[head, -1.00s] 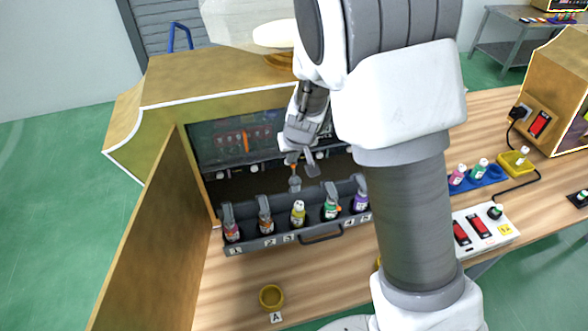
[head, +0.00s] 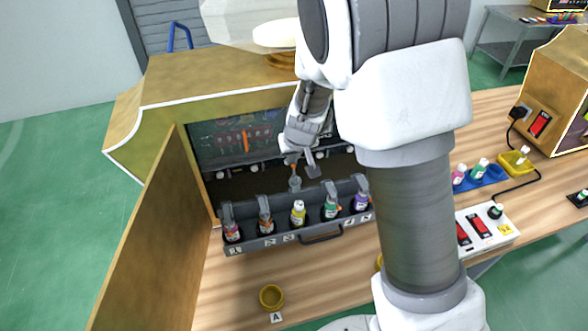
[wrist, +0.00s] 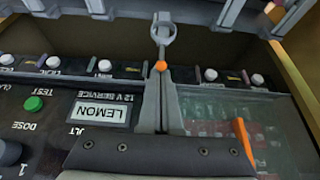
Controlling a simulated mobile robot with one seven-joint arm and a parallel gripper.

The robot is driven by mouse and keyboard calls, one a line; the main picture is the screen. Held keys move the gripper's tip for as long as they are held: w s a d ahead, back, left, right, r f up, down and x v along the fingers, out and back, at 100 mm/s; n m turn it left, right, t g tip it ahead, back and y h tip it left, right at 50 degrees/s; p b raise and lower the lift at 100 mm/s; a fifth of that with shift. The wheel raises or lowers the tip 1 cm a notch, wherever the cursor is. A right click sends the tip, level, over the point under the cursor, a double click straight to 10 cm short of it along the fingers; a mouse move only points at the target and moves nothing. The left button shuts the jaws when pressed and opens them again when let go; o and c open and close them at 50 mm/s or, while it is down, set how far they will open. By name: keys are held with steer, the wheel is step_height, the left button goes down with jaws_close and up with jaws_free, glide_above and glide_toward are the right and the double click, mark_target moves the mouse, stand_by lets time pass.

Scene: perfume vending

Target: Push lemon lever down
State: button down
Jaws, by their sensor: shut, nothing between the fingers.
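The lemon lever (head: 295,183) is a grey arm with a ring and an orange tip. It reaches back from the rack behind the yellow-capped bottle (head: 298,213), the middle one in the row. In the wrist view the ring (wrist: 162,31) and orange ball show at the top centre. My gripper (head: 303,165) is shut and empty inside the cabinet opening. In the wrist view my fingertips (wrist: 161,76) are right at the orange ball; whether they touch it I cannot tell. A LEMON label (wrist: 100,111) is on the panel beside my fingers.
The grey rack (head: 322,236) holds several bottles with upright levers beside the lemon one. An open wooden door (head: 150,235) stands at the left. An orange handle (wrist: 246,140) is right of my gripper.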

mark_target(294, 172)
steer(key=shift+s+d, duration=0.15)
steer(key=shift+s, duration=0.45)
steer(key=shift+s+d+b, duration=0.2)
steer(key=shift+s+b, duration=0.2)
steer(key=shift+s, duration=0.4)
steer(key=shift+s+f, duration=0.1)
steer(key=shift+s+d+f+b, duration=0.1)
steer(key=shift+s+d+b, duration=0.1)
steer(key=shift+s, duration=0.15)
steer(key=shift+s+d+f+b, duration=0.1)
steer(key=shift+s+b, duration=0.1)
steer(key=shift+s, duration=0.1)
steer(key=shift+s+d+f+b, duration=0.15)
steer(key=shift+s+f+b, duration=0.3)
steer(key=shift+s, duration=0.3)
